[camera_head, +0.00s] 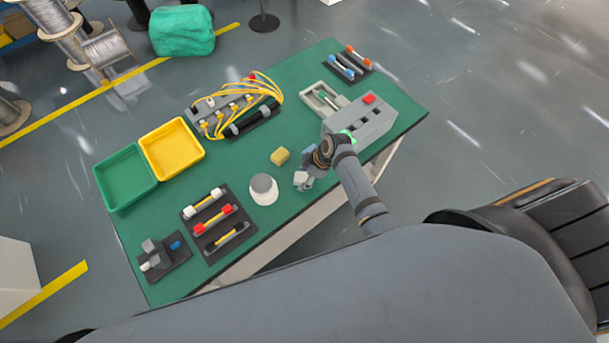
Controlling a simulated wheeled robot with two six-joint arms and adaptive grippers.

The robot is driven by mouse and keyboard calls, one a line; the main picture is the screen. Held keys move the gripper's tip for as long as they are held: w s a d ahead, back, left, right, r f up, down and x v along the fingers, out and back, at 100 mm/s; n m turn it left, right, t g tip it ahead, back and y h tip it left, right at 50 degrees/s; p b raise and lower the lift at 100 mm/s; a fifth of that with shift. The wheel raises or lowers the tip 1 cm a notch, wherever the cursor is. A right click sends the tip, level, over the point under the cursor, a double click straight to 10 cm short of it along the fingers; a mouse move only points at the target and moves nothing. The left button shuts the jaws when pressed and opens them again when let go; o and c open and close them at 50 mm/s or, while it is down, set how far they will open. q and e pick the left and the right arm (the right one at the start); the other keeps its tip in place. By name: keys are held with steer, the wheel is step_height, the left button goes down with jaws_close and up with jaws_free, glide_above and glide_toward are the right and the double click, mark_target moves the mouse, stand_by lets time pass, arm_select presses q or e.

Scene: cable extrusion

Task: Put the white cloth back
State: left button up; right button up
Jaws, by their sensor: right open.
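My right gripper (304,181) is open over the front edge of the green table, to the right of a white round container (263,195) with a grey top. A small whitish piece shows at the gripper's fingers; I cannot tell whether it is the white cloth or part of the gripper. No other clear cloth shows on the table. My left gripper is not in view.
On the green table (310,77) stand a green bin (107,164), a yellow bin (160,134), a rack with yellow cables (220,117) and a grey box with a red button (375,119). A black tray of rods (192,229) lies at the front left. The table's middle is fairly clear.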

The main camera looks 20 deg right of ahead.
steer(key=shift+r, duration=0.1)
steer(key=v, duration=1.2)
